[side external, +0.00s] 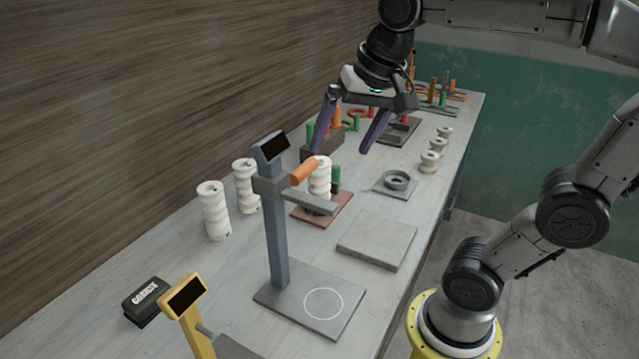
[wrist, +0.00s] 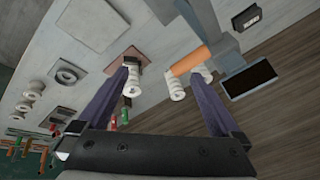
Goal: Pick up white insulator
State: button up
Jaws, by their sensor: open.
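Several white insulators stand on the bench. Two tall ribbed ones, the front white insulator (side external: 213,210) and the rear one (side external: 246,186), are near the wall. Another tall white insulator (side external: 320,172) stands on a reddish-brown plate (side external: 338,212), partly hidden by the grey stand. Small spool-shaped white insulators (side external: 429,162) line the right edge and show in the wrist view (wrist: 33,90). My gripper (side external: 340,151) is open and empty, its purple fingers above and behind the plate. In the wrist view, a white insulator (wrist: 132,83) appears beside one finger of my gripper (wrist: 153,76).
A blue-grey stand (side external: 276,225) with an orange handle (side external: 305,170) rises in front of the plate. A yellow stand (side external: 190,315), a black GOARSE-like labelled block (side external: 145,298), a grey slab (side external: 377,238) and a ring on a tile (side external: 396,182) are nearby. Colored pegs stand behind.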

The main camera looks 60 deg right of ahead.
jog(key=w+d+m+g, duration=0.1)
jog(key=w+d+m, duration=0.25)
jog(key=w, duration=0.25)
jog(key=m+g, duration=0.2)
jog(key=m, duration=0.2)
send_over(319, 182)
jog(key=w+a, duration=0.1)
jog(key=w, duration=0.1)
notch_tip(319, 182, down, 5)
jog(key=shift+g, duration=0.7)
jog(key=d+f, duration=0.2)
jog(key=f, duration=0.1)
jog(key=d+f, duration=0.1)
jog(key=f, duration=0.1)
jog(key=shift+d, duration=0.15)
jog(key=shift+d+f+m, duration=0.2)
jog(key=shift+f+m, duration=0.05)
jog(key=shift+f, duration=0.15)
notch_tip(319, 182, down, 8)
jog(key=shift+s+r, duration=0.1)
jog(key=shift+r, duration=0.1)
jog(key=shift+s+f, duration=0.2)
jog(key=shift+f, duration=2.55)
grip_shut()
jog(key=shift+r, duration=0.1)
